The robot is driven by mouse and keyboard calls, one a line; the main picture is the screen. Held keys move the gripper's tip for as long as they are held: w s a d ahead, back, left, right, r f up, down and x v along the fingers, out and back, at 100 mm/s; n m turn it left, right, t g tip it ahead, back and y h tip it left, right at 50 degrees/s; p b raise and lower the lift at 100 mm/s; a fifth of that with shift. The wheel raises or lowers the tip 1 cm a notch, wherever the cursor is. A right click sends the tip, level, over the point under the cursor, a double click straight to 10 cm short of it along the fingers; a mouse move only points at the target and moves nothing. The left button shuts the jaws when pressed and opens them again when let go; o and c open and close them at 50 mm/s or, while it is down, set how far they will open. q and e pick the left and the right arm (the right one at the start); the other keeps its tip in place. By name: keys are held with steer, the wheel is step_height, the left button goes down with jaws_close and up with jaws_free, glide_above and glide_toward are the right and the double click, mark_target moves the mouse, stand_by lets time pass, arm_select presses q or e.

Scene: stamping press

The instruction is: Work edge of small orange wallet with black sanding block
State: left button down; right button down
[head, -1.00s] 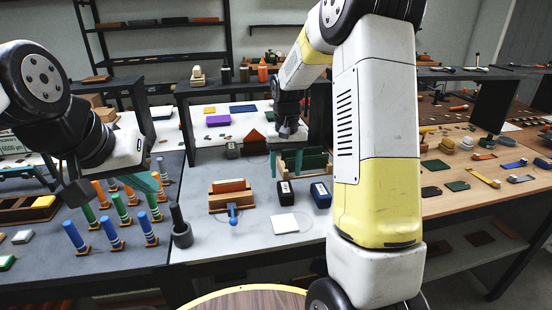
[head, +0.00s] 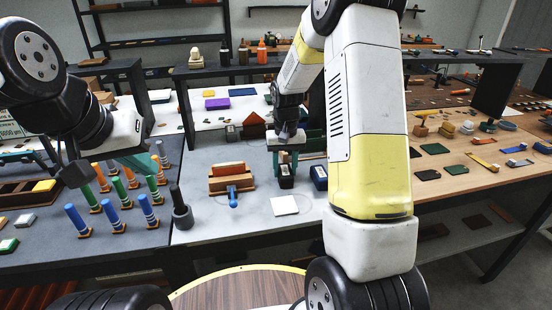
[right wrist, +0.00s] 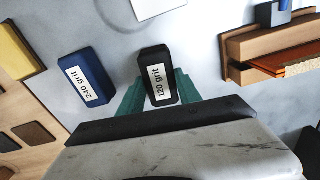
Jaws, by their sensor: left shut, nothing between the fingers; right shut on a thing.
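The small orange wallet (head: 229,168) stands edge up in a wooden holder (head: 232,184) on the grey table; it also shows at the right of the right wrist view (right wrist: 296,63). The black sanding block (head: 286,182), labelled 120 grit, stands right of the holder. My right gripper (head: 286,165) is over it; in the right wrist view its green fingers are shut on the black block (right wrist: 155,65). Whether the block touches the table is unclear. My left gripper (head: 138,162) is shut and empty, above the coloured pegs at left.
A blue 240 grit block (head: 320,177) stands just right of the black one. A white square (head: 284,205) lies in front.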

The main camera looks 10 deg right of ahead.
mark_target(285, 170)
steer(key=shift+r, duration=2.5)
steer(key=c, duration=1.6)
jaws_free()
jaws_close()
